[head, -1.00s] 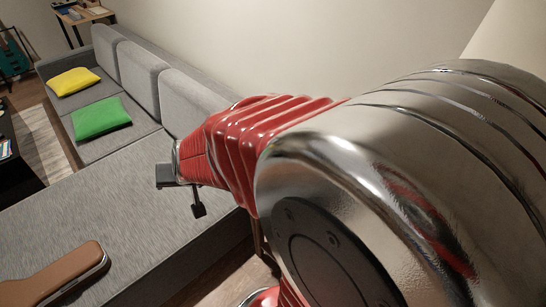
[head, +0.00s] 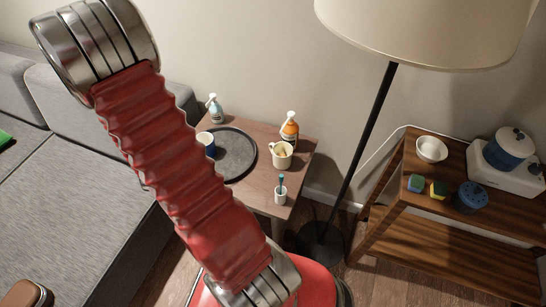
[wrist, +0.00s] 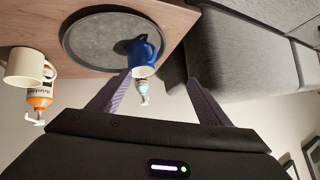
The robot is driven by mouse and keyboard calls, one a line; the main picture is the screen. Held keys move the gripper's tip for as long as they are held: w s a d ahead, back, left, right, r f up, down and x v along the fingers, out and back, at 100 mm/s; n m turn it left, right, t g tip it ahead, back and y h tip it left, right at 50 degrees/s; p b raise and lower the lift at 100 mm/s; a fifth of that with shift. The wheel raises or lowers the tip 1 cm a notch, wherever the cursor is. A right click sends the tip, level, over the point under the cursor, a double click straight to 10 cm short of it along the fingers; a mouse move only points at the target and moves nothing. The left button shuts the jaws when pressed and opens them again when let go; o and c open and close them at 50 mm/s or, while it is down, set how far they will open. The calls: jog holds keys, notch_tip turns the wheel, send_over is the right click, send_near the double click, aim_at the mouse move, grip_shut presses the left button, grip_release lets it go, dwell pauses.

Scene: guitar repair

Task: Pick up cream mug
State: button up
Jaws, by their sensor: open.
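The cream mug (head: 281,155) stands upright on the wooden side table (head: 262,187) in the head view, with its handle toward the left. In the wrist view, which looks upside down, the cream mug (wrist: 24,66) is at the left edge, left of both fingers. My gripper (wrist: 160,82) is open and empty there, with its two fingers apart. A blue mug (wrist: 142,54) shows beyond the left finger. My gripper is hidden behind my arm in the head view.
A dark round tray (head: 238,156) lies left of the cream mug. An orange pump bottle (head: 289,130) stands just behind it, and a small white cup with a brush (head: 280,193) in front. A lamp pole (head: 362,150) and wooden shelf (head: 450,205) are at the right.

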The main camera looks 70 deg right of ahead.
jog(key=s+d+f+m+g+h, duration=0.1)
jog(key=s+d+f+m+g, duration=0.1)
jog(key=s+d+f, duration=0.3)
jog(key=s+d+f+m+g+h, duration=0.1)
jog(key=s+f+g+h, duration=0.1)
jog(key=s, duration=0.6)
jog(key=m+g+h, duration=0.1)
jog(key=g+h, duration=0.1)
jog(key=g, duration=0.2)
send_near(277, 160)
jog(key=a, duration=0.2)
jog(key=shift+w+r, duration=0.1)
jog(key=shift+r, duration=0.25)
jog(key=shift+x, duration=4.2)
jog(key=shift+d, duration=0.2)
jog(key=shift+x, duration=2.5)
jog(key=shift+w+r, duration=0.1)
